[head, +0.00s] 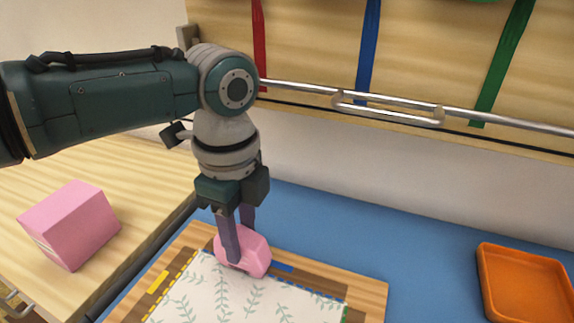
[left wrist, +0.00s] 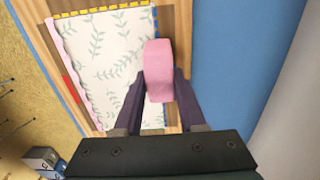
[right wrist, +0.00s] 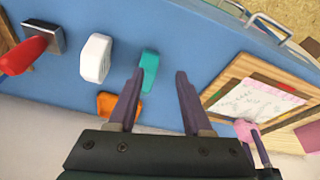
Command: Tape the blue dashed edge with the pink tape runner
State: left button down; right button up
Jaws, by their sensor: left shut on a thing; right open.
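My left gripper (head: 240,245) points down and is shut on the pink tape runner (head: 256,256). In the left wrist view the runner (left wrist: 158,68) sits between the two fingers. It is over the blue dashed edge (head: 328,299), the far edge of the leaf-patterned sheet (head: 235,290), nearer its left end. I cannot tell whether it touches the sheet. The runner and fingers hide part of that edge. The sheet lies on a wooden board (head: 372,290). My right gripper (right wrist: 157,80) is open and empty, away from the board; the head view does not show it.
A pink box (head: 70,225) stands on the wooden table at left. An orange tray (head: 525,285) lies at right on the blue mat (head: 420,250). A white item (right wrist: 95,58), a teal item (right wrist: 149,70) and a red-handled item (right wrist: 24,55) show too. A metal rail (head: 300,87) crosses behind.

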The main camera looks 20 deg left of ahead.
pick_arm(q)
jog(key=shift+s+d, duration=0.15)
jog(key=shift+d, duration=1.2)
jog(key=shift+s+d, duration=0.1)
jog(key=shift+d, duration=1.25)
pick_arm(e)
jog(key=shift+r, duration=0.1)
pick_arm(q)
jog(key=shift+d, duration=0.15)
jog(key=shift+s+d+b, duration=0.15)
jog(key=shift+d+b, duration=0.15)
jog(key=shift+d, duration=1.4)
jog(key=shift+s+d+b, duration=0.15)
jog(key=shift+d+b, duration=0.4)
jog(key=shift+d, duration=1.15)
jog(key=shift+s+d+f+b, duration=0.1)
jog(key=shift+d+b, duration=0.85)
jog(key=shift+d, duration=0.8)
pick_arm(e)
jog(key=shift+f, duration=1.85)
